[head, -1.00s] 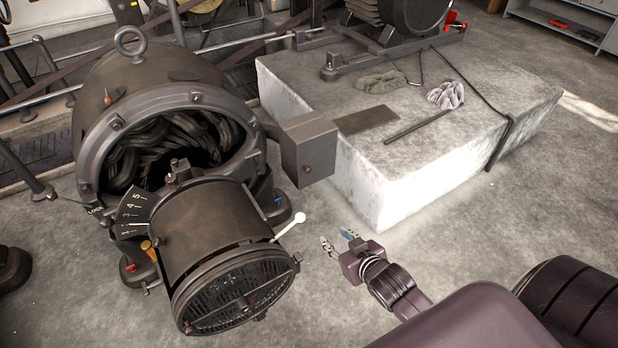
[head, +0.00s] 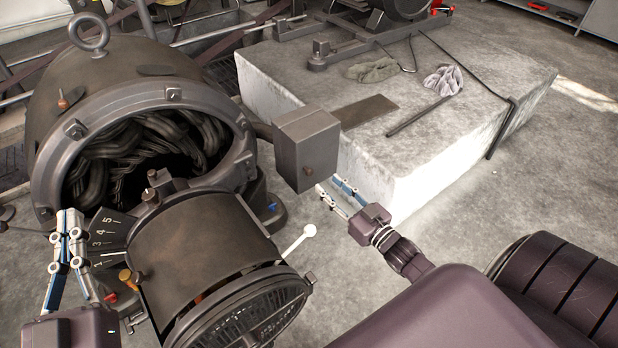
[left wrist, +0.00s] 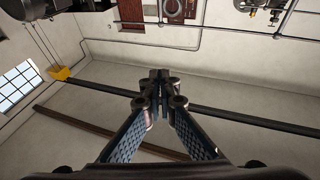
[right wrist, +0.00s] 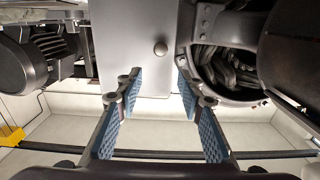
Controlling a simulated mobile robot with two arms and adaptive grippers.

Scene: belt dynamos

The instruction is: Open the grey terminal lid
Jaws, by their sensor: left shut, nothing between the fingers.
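The grey terminal box (head: 300,150) sticks out on an arm from the right side of the dynamo housing (head: 120,80). Its lid (head: 312,155) is the shut front face, with a small dark knob (head: 307,171) low on it. In the right wrist view the lid (right wrist: 130,40) fills the upper middle, with the knob (right wrist: 160,48) just ahead of the fingertips. My right gripper (head: 326,182) is open and empty just below the box, its fingers (right wrist: 157,82) either side of the knob's line. My left gripper (head: 69,215) is shut and empty by the numbered scale; its fingertips (left wrist: 160,75) meet.
A white-handled lever (head: 300,240) and a round grille (head: 245,310) stand at the dynamo's front. A concrete plinth (head: 430,150) behind the box carries rags (head: 445,80), a flat plate (head: 368,110) and a rod (head: 415,117). Bare floor lies to the right.

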